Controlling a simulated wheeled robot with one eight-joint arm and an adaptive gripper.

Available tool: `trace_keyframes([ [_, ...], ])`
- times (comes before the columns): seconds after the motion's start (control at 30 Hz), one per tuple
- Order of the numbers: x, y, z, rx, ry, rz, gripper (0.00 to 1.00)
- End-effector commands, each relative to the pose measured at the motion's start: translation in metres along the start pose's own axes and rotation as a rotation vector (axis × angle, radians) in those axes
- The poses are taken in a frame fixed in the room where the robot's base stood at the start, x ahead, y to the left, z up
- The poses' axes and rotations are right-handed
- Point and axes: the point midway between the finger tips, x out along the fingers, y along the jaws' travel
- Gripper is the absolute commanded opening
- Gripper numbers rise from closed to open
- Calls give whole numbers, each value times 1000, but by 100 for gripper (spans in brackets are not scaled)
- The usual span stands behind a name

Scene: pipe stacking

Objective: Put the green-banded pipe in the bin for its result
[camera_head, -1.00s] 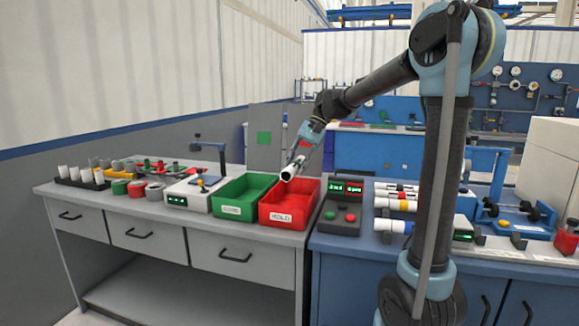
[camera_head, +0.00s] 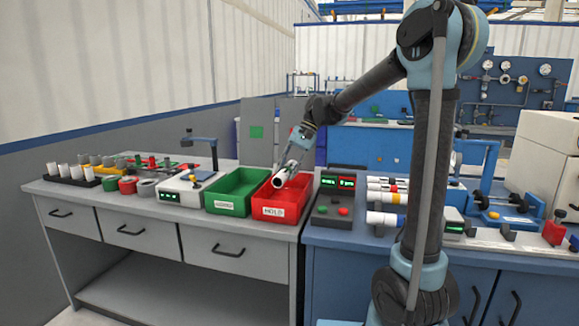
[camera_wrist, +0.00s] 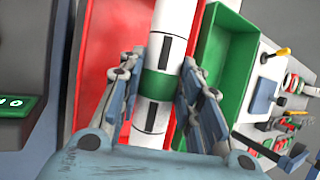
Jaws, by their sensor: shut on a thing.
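The green-banded pipe is white with dark marks and a green band, seen in the wrist view (camera_wrist: 158,85). In the head view the pipe (camera_head: 284,175) is tilted, its lower end over the red bin (camera_head: 281,209) labelled HOLD. My gripper (camera_head: 298,145) is shut on the pipe; in the wrist view its fingers (camera_wrist: 157,88) sit on both sides of the green band. Whether the pipe touches the bin cannot be told. The green bin (camera_head: 225,208) stands just left of the red bin; its label is too small to read.
A control box (camera_head: 334,202) with a lit display stands right of the red bin. A white device (camera_head: 190,190) stands left of the green bin. More pipes (camera_head: 385,198) lie on the blue bench at right. Holders and pipe pieces fill the left bench end.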

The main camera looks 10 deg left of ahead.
Motion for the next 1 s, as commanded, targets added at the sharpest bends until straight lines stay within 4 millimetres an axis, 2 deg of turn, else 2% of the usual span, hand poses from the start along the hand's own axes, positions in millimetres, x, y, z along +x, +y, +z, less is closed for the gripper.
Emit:
trace_keyframes([
  [0.6,38,19,-17,2,1,-1,3],
  [1.0,42,22,-19,2,1,-1,3],
])
